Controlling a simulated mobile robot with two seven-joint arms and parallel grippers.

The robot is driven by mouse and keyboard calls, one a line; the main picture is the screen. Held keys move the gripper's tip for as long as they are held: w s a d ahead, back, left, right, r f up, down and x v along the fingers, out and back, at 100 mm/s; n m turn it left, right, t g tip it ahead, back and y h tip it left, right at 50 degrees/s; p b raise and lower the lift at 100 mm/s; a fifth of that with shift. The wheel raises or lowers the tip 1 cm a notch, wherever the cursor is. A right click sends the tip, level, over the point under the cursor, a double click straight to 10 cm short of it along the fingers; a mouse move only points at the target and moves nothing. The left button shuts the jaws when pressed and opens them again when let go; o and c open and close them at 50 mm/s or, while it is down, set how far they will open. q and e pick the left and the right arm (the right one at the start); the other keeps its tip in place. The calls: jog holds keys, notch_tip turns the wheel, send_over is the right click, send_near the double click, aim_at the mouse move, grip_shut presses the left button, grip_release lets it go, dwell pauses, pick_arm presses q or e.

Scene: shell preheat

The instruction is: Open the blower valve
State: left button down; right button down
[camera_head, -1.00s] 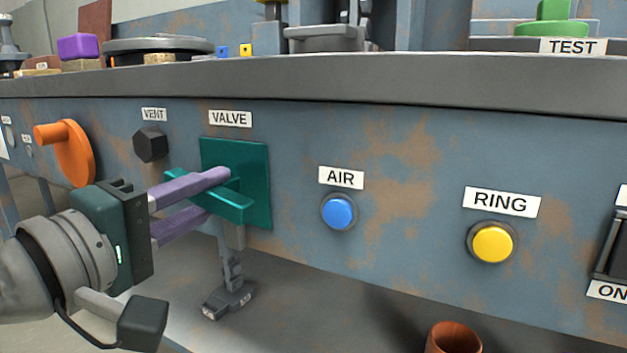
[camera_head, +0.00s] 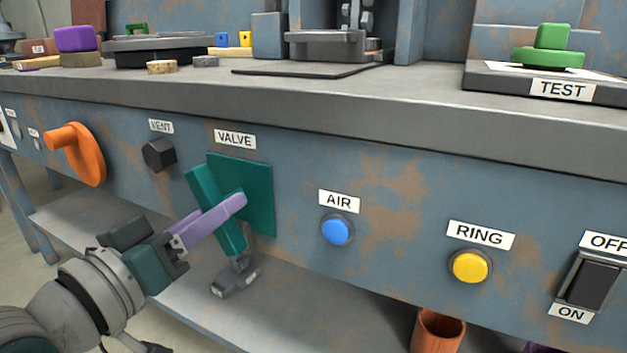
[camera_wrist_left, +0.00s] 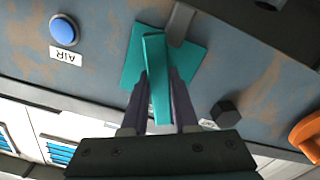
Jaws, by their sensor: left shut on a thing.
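The blower valve is a teal lever (camera_head: 203,185) on a square teal plate (camera_head: 258,195) under the VALVE label (camera_head: 235,139) on the bench front. In the head view the lever stands steeply, leaning with its top to the left. My left gripper (camera_head: 240,203) is shut on the lever, with one purple finger in front of it and the other finger mostly hidden. In the left wrist view the lever (camera_wrist_left: 155,60) lies between the two purple fingers (camera_wrist_left: 160,95). My right gripper is in neither view.
A black VENT knob (camera_head: 158,154) and an orange handwheel (camera_head: 83,155) are left of the valve. A blue AIR button (camera_head: 336,230), a yellow RING button (camera_head: 469,267) and a black rocker switch (camera_head: 590,281) are to the right. A grey shelf (camera_head: 310,310) lies below.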

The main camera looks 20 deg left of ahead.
pick_arm(q)
jog(key=m+p, duration=0.2)
jog(key=m, duration=0.1)
jog(key=shift+r, duration=0.1)
jog(key=shift+m+p, duration=0.35)
jog(key=shift+m, duration=0.65)
jog(key=c, duration=0.7)
grip_release()
